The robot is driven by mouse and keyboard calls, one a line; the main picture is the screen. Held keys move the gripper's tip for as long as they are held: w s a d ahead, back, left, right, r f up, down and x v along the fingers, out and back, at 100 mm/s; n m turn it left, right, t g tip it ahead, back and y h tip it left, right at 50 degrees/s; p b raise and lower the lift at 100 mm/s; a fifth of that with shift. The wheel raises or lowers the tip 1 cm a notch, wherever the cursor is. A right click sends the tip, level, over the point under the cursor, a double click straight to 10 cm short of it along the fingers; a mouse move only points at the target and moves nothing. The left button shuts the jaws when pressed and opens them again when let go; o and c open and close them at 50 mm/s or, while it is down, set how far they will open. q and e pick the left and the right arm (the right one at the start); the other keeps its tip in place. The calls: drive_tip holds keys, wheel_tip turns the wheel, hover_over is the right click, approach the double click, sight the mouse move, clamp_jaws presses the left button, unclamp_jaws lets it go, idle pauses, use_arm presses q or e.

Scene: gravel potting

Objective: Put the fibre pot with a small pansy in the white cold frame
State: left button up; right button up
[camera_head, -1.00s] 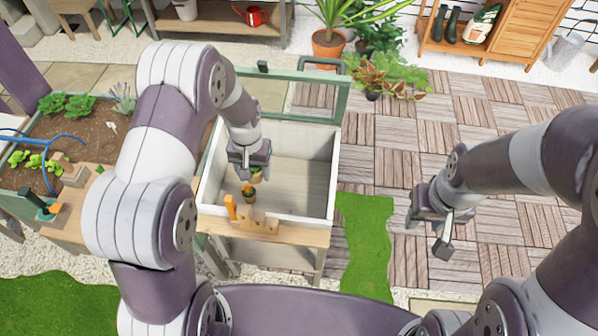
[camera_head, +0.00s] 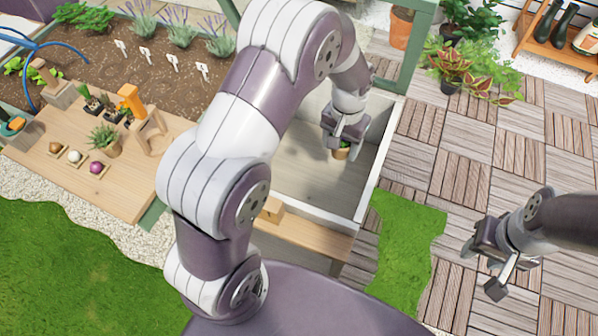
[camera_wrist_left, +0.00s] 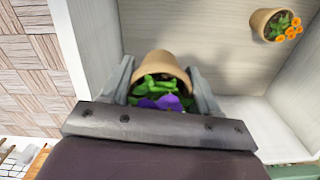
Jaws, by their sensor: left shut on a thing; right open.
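My left gripper (camera_head: 343,138) is shut on a fibre pot (camera_head: 341,154), over the inside of the white cold frame (camera_head: 376,165), near its right wall. In the left wrist view the fingers (camera_wrist_left: 164,92) grip both sides of the tan fibre pot (camera_wrist_left: 160,66). It holds green leaves and a purple pansy (camera_wrist_left: 163,102). The cold frame's white wall (camera_wrist_left: 88,38) stands close beside it. I cannot tell whether the pot touches the floor. My right gripper (camera_head: 483,266) is open and empty over the paving, right of the frame.
A pot with orange flowers (camera_wrist_left: 272,24) stands inside the cold frame; my left arm hides that area in the head view. The wooden bench (camera_head: 90,140) at left carries several small pots and bulbs. A leafy potted plant (camera_head: 455,72) stands behind the frame at right.

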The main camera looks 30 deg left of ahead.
use_arm(q)
drive_tip(key=f, duration=0.1)
drive_tip(key=f+b, duration=0.1)
drive_tip(key=f, duration=0.1)
drive_tip(key=a+f, duration=0.1)
drive_tip(key=shift+w+f, duration=0.25)
drive_tip(key=shift+f, duration=0.05)
drive_tip(key=b, duration=0.1)
hover_over(312, 155)
wheel_tip(312, 155, down, 6)
drive_tip(key=shift+s+r, duration=0.1)
drive_tip(key=shift+r, duration=0.15)
drive_tip(key=shift+f, duration=0.25)
wheel_tip(312, 155, down, 4)
drive_tip(key=shift+r+b, duration=0.15)
drive_tip(key=shift+b, duration=0.15)
use_arm(e)
wheel_tip(312, 155, down, 6)
drive_tip(key=shift+s+r, duration=0.15)
drive_tip(key=shift+r, duration=0.1)
use_arm(q)
drive_tip(key=o, duration=1.1)
